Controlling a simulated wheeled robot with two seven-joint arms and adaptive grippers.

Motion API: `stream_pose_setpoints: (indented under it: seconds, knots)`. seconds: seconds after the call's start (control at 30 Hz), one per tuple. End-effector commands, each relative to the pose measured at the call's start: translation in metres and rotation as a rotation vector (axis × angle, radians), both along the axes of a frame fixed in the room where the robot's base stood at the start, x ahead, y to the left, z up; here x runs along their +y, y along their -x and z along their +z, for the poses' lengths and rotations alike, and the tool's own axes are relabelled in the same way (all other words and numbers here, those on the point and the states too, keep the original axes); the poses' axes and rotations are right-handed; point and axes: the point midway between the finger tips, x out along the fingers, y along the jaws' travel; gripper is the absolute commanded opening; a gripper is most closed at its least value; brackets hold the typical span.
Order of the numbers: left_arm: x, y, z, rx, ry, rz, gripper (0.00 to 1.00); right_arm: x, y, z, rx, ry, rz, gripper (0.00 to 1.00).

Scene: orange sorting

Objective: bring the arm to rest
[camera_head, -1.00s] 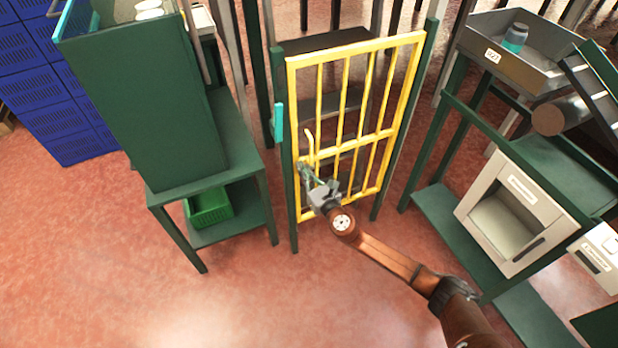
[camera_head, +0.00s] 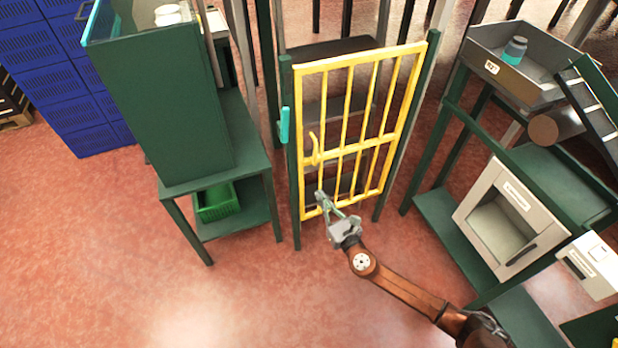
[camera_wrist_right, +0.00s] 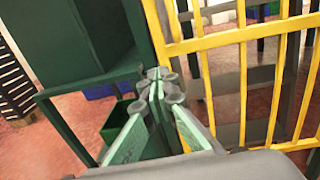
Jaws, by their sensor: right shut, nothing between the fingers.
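My right gripper (camera_head: 322,197) is in front of the lower left part of the yellow barred gate (camera_head: 358,151) in the head view. Its fingers are shut with nothing between them. In the right wrist view the green fingers of my right gripper (camera_wrist_right: 158,90) meet at their tips, with the gate's yellow bars (camera_wrist_right: 243,90) behind and to the right. The gate stands closed in its green frame, and its curved yellow handle (camera_head: 314,148) is above the fingertips, apart from them. My right arm reaches in from the lower right. My left gripper is not in view.
A green cabinet stands on a green table (camera_head: 240,150) left of the gate, with a green crate (camera_head: 217,205) on its lower shelf. Blue drawers (camera_head: 60,85) are at far left. A grey machine (camera_head: 497,215) and tray (camera_head: 515,60) are at right. The front floor is clear.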

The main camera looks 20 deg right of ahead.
Motion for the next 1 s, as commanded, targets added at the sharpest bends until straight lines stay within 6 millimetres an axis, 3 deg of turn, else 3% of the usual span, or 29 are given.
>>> stream_pose_setpoints:
  seconds: [0.27, 0.37, 0.47, 0.67, 0.8, 1.0]
  knots:
    - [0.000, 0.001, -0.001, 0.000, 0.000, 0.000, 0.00, 0.001, 0.002, -0.003, 0.006, -0.011, -0.001, 0.00]
    - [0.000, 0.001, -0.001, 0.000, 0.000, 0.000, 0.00, -0.010, 0.007, -0.020, 0.043, -0.097, -0.038, 0.00]
    - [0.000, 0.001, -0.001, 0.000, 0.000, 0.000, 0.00, -0.034, 0.022, -0.060, 0.121, -0.292, -0.128, 0.00]
    - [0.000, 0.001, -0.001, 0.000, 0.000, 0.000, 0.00, -0.092, 0.085, -0.173, 0.288, -0.806, -0.431, 0.00]
    - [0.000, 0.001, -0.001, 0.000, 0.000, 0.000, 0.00, -0.118, 0.148, -0.251, 0.361, -1.122, -0.673, 0.00]
    - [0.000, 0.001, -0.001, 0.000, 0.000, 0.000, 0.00, -0.130, 0.256, -0.349, 0.402, -1.508, -1.049, 0.00]
